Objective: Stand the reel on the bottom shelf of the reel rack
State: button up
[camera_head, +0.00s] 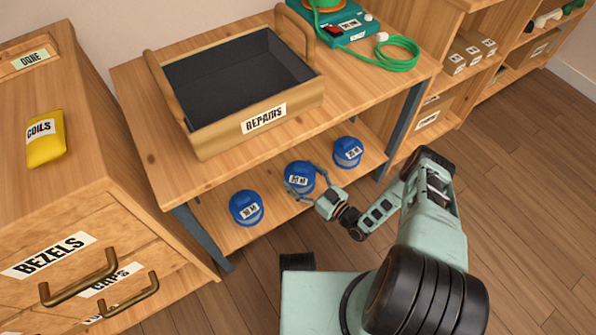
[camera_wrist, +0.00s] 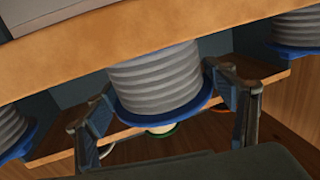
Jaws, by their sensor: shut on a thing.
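A blue reel (camera_head: 300,178) with a white label is the middle one of three at the lower shelf (camera_head: 212,212) under the workbench. My gripper (camera_head: 303,184) reaches in from the front right and is shut on this reel. In the wrist view the reel (camera_wrist: 155,78) shows ridged grey windings and a blue flange, with a finger of my gripper (camera_wrist: 160,98) on each side. I cannot tell whether it touches the shelf. Blue reels stand to its left (camera_head: 246,208) and right (camera_head: 347,153). I cannot tell which furniture is the reel rack.
Above is the workbench top (camera_head: 375,75) with a REPAIRS tray (camera_head: 212,137) and a teal device (camera_head: 335,22) with green cable. A drawer cabinet (camera_head: 85,215) stands left. Shelves with small boxes (camera_head: 470,57) stand right. The floor (camera_head: 530,200) at right is clear.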

dwell(0.3)
jog(key=o, duration=1.7)
jog(key=shift+f, duration=0.15)
jog(key=shift+c, duration=0.2)
